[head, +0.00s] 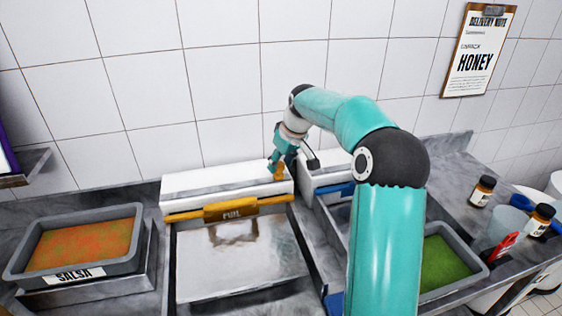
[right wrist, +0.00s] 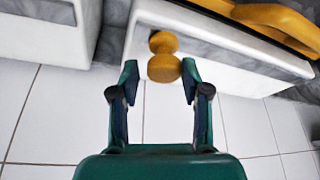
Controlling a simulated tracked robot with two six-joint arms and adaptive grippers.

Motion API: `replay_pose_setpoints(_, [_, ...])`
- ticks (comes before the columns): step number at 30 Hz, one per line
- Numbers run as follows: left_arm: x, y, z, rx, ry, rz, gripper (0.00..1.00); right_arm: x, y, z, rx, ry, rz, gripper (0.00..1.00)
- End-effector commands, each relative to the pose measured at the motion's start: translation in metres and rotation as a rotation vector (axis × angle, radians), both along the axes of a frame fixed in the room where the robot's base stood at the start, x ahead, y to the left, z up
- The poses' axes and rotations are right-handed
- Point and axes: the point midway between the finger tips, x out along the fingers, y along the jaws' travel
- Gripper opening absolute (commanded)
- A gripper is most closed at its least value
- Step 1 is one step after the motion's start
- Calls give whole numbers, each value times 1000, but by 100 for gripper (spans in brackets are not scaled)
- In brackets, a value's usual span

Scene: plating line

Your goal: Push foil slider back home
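The foil dispenser (head: 190,188) is a white box against the tiled wall in the head view, with a yellow bar (head: 230,209) marked FOIL along its front. The yellow slider knob (head: 277,169) is near the dispenser's right end; it also shows in the right wrist view (right wrist: 164,68). My right gripper (head: 281,158) is at the knob. In the right wrist view, its two fingers (right wrist: 160,78) are open, one on each side of the knob, with gaps visible. A sheet of foil (head: 235,255) lies in front of the dispenser. My left gripper is not in view.
A second white dispenser (head: 322,172) with a blue bar stands close on the right, partly behind my right arm. A salsa tray (head: 125,262) is at left. A green-filled tray (head: 482,268), jars (head: 482,191) and a clear cup (head: 509,224) are at right.

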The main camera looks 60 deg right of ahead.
Motion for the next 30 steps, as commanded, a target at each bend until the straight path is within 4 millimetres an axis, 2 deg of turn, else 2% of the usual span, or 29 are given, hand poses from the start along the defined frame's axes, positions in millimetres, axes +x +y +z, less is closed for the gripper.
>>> replay_pose_setpoints(1, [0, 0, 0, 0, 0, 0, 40, 0, -1, 1, -3, -1, -2, 56])
replay_pose_setpoints(2, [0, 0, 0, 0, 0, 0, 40, 0, -1, 1, -2, -1, -2, 61])
replay_pose_setpoints(14, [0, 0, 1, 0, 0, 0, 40, 0, 2, 4, 3, -2, 0, 61])
replay_pose_setpoints(20, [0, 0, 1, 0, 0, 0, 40, -10, 5, 29, 1, -5, 0, 61])
replay_pose_setpoints(30, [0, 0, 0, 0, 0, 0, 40, -33, 14, 90, 0, -4, 0, 61])
